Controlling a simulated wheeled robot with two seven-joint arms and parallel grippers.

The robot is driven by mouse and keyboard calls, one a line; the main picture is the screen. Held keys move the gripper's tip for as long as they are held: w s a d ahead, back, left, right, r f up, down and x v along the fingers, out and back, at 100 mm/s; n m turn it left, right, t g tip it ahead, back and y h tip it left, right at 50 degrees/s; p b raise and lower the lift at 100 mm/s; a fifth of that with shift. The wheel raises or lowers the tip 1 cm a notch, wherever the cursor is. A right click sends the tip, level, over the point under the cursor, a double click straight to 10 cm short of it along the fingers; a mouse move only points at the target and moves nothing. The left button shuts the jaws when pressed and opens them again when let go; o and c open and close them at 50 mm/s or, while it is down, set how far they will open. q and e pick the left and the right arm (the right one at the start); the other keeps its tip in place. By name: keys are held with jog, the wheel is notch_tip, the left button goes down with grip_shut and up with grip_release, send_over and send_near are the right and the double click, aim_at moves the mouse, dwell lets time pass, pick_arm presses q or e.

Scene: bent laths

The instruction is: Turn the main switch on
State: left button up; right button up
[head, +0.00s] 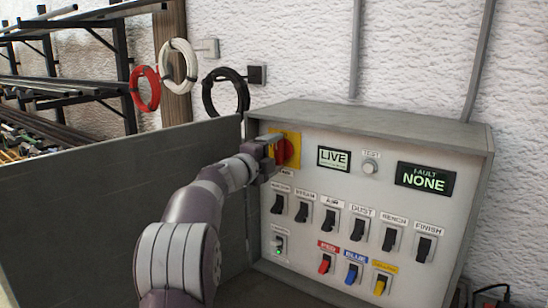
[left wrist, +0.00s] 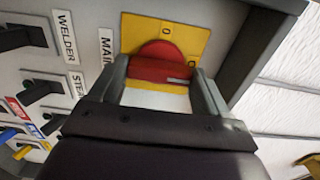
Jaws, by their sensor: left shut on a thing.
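The main switch (head: 284,152) is a red rotary knob on a yellow plate (head: 293,136), at the upper left of the grey control panel. My left gripper (head: 272,150) is shut on the knob. In the left wrist view the red knob (left wrist: 158,66) sits between the two fingers, its grip bar lying across from one to the other. A pale mark shows near the bar's right end. The yellow plate (left wrist: 198,38) carries small dark marks above and right of the knob. My right gripper is not in view.
The panel has a lit LIVE display (head: 334,158), a TEST button (head: 370,166) and a FAULT NONE display (head: 424,180). Several black toggles and red, blue and yellow ones (head: 380,284) sit below. An open grey door (head: 110,205) stands at left. Coiled cables hang behind.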

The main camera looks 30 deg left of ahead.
pick_arm(q)
jog(key=shift+f, duration=0.45)
jog(key=o, duration=0.8)
jog(key=shift+c, duration=0.2)
jog(key=shift+o, duration=1.3)
jog(key=shift+r, duration=0.1)
jog(key=shift+s+r, duration=0.15)
jog(key=shift+r, duration=0.05)
jog(key=s+b, duration=0.4)
jog(key=s, duration=0.8)
jog(key=shift+s+a, duration=0.3)
jog(key=shift+a, duration=0.15)
